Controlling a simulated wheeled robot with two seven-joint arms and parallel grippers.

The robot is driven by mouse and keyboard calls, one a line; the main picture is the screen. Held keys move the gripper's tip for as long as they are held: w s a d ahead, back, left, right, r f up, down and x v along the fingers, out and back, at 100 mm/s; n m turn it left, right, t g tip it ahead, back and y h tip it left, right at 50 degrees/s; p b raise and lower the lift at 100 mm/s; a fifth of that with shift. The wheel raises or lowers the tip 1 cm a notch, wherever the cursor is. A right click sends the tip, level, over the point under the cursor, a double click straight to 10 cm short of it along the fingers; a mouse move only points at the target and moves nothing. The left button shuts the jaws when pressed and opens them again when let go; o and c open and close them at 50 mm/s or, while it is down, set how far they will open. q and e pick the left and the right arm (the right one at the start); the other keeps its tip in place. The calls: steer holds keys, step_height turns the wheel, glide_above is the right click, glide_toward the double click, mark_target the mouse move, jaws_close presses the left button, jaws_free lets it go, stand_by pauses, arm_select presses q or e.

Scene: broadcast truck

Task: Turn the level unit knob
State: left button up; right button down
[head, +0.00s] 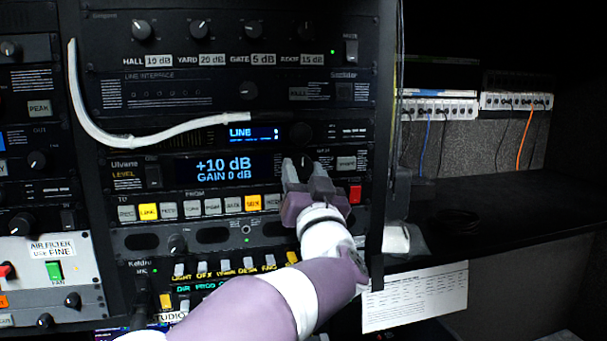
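The level unit (165,172) is a black rack panel marked Ulvane LEVEL. Its blue display (224,169) reads "+10 dB" and "GAIN 0 dB". Its dark knob (304,160) is to the right of the display and partly hidden by my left gripper. My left gripper (304,171) is at the knob, with its two fingers apart, one on each side of it. I cannot tell whether the fingers touch the knob. My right gripper is not in view.
A white cable (100,128) hangs in front of the panels above. A row of buttons (190,208), one reading LINE lit yellow, runs below the display. A red button (355,193) is close right of my gripper. A dark desk with a paper sheet (415,297) lies to the right.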

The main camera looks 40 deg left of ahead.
arm_select(q)
steer(key=shift+w+f+n+g+y+b, duration=0.15)
steer(key=shift+n+g+y+b, duration=0.2)
steer(key=shift+n+b, duration=0.45)
steer(key=shift+s+f+n+g+y+b, duration=0.15)
steer(key=shift+n+g+y+b, duration=0.2)
steer(key=shift+n, duration=0.65)
steer(key=n+g+b, duration=0.1)
steer(key=n, duration=0.1)
steer(key=n+b, duration=0.1)
steer(key=shift+w+d+n+g+y, duration=0.2)
steer(key=shift+n+g+y, duration=0.1)
steer(key=shift+n+g, duration=0.1)
steer(key=n+g, duration=0.1)
steer(key=n, duration=0.1)
steer(key=n+g+b, duration=0.1)
steer(key=n, duration=0.1)
steer(key=shift+r+n, duration=0.2)
steer(key=shift+n, duration=0.2)
steer(key=shift+w+r+n+g+b, duration=0.15)
steer(key=shift+n+g, duration=0.35)
steer(key=shift+n, duration=0.45)
steer(key=shift+s+f+n+g+b, duration=0.15)
steer(key=shift+n+g, duration=0.35)
steer(key=shift+n, duration=0.45)
steer(key=shift+w+r+n, duration=0.1)
steer(key=shift+n, duration=0.2)
